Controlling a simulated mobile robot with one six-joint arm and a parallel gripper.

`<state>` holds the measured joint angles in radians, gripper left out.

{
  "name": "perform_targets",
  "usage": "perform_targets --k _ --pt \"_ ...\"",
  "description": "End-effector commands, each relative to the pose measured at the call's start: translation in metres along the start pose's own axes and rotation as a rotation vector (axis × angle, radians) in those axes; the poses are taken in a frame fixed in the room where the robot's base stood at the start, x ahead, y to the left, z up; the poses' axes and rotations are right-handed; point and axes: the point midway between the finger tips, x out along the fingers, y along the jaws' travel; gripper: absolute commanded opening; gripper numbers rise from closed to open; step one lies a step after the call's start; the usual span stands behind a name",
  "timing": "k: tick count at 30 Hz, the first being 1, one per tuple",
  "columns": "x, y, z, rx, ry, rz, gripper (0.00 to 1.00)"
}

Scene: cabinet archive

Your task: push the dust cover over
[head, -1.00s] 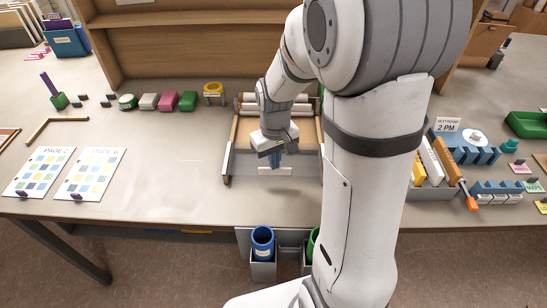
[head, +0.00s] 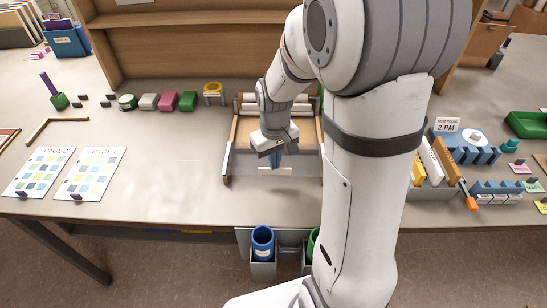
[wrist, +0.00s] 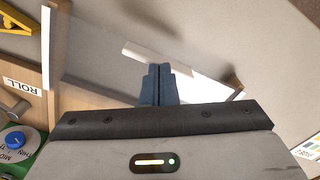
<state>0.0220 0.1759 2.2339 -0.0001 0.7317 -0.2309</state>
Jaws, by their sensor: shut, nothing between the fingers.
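The dust cover (head: 240,165) is a clear, see-through panel at the front of a wooden frame on the table, with a white strip on it. In the wrist view the cover (wrist: 95,52) spreads beyond the fingers, and its white strip (wrist: 145,55) lies just past the fingertips. My gripper (head: 276,165) has its blue fingers shut with nothing between them, pointing down at the cover close to the strip. The fingers show side by side in the wrist view (wrist: 158,70). I cannot tell whether the fingertips touch the cover.
White rolls (head: 272,101) lie at the back of the wooden frame.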

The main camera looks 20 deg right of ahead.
Motion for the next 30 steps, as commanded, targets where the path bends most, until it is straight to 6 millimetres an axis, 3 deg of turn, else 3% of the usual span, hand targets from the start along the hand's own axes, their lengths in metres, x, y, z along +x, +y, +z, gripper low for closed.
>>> perform_targets --k 30 --pt "0.001 0.013 -0.023 0.0 0.0 0.0 0.0"
